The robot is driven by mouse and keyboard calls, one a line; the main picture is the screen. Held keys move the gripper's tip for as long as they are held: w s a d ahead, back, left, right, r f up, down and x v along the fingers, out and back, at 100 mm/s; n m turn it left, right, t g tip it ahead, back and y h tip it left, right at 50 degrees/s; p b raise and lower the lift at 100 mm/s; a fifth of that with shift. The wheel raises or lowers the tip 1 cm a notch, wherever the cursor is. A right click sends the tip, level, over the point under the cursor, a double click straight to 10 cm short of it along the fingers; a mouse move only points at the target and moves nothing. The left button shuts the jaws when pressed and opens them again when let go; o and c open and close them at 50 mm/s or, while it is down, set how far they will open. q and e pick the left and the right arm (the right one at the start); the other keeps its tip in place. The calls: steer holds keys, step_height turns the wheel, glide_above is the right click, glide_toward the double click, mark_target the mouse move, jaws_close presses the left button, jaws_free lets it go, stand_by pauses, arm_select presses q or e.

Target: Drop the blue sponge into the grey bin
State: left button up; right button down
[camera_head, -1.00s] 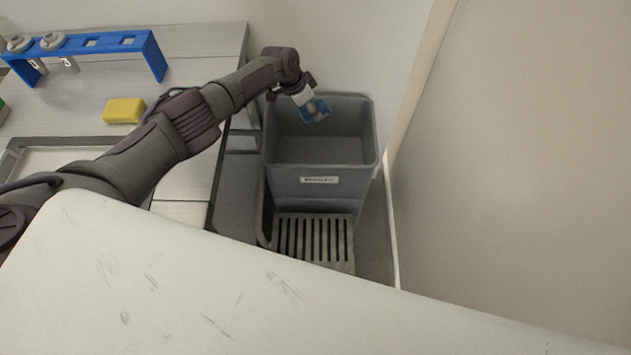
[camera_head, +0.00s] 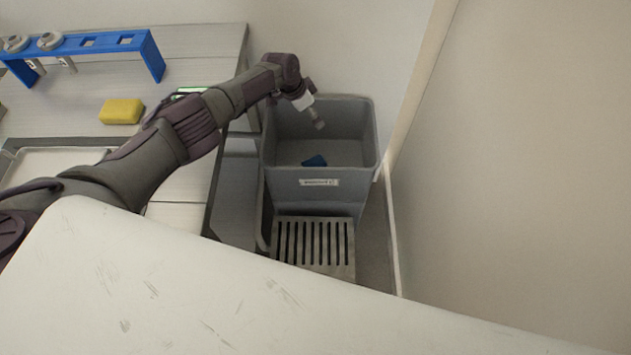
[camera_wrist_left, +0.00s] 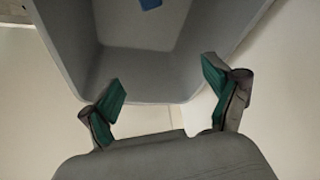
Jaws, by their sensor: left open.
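The blue sponge (camera_head: 314,160) is inside the grey bin (camera_head: 318,181), low down near its front wall in the head view. In the left wrist view the sponge (camera_wrist_left: 150,3) shows at the top edge, within the bin (camera_wrist_left: 75,50). My left gripper (camera_head: 318,122) is over the bin, above and apart from the sponge. In the left wrist view its green-padded fingers (camera_wrist_left: 163,92) are spread with nothing between them. My right gripper is not in view.
A yellow sponge (camera_head: 121,111) lies on the worktop, near a blue rack (camera_head: 85,45). A slatted grate (camera_head: 313,245) is in front of the bin. A wall stands close on the bin's right.

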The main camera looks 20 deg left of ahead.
arm_select(q)
steer(key=v, duration=1.2)
